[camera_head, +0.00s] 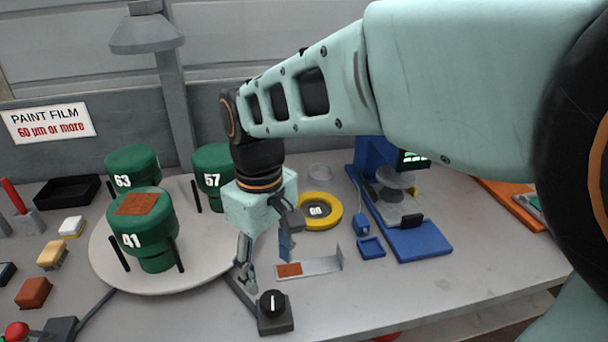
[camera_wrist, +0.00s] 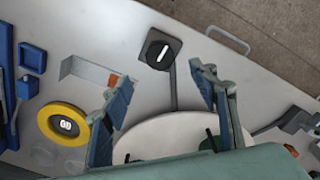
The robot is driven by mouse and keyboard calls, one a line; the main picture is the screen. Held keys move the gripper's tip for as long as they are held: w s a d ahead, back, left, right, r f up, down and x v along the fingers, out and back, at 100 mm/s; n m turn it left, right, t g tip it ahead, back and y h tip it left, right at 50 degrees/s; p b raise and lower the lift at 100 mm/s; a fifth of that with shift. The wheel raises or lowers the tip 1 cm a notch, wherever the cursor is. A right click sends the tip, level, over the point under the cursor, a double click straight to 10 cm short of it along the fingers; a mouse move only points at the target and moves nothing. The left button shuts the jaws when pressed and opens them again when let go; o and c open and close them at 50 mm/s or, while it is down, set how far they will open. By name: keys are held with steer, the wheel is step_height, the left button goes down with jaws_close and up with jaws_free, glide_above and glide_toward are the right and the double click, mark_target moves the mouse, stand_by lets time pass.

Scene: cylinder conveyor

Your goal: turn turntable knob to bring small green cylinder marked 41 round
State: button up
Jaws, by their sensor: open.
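The green cylinder marked 41 (camera_head: 143,228) stands upright at the front of the round pale turntable (camera_head: 105,262), with a rust-red patch on its top. Green cylinders marked 63 (camera_head: 133,167) and 57 (camera_head: 213,172) stand behind it. The black turntable knob (camera_head: 273,304), with a white line, sits on a dark box in front of the turntable. My gripper (camera_head: 265,262) is open and empty, pointing down above and behind the knob. In the wrist view the knob lies beyond the two fingertips (camera_wrist: 168,82).
A yellow ring (camera_head: 333,215) and an angled metal plate (camera_head: 322,266) lie right of my gripper. A blue stand (camera_head: 420,243) is farther right. A grey post (camera_head: 176,105) rises behind the turntable. A red button (camera_head: 16,331) and small blocks are at left.

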mark_target(273, 299)
step_height(273, 299, down, 9)
steer(key=shift+f+b, duration=0.2)
steer(key=shift+b, duration=0.35)
steer(key=shift+c, duration=0.2)
steer(key=c, duration=1.1)
steer(key=shift+n, duration=0.6)
steer(key=o, duration=1.1)
steer(key=shift+o, duration=0.2)
steer(key=shift+r, duration=3.75)
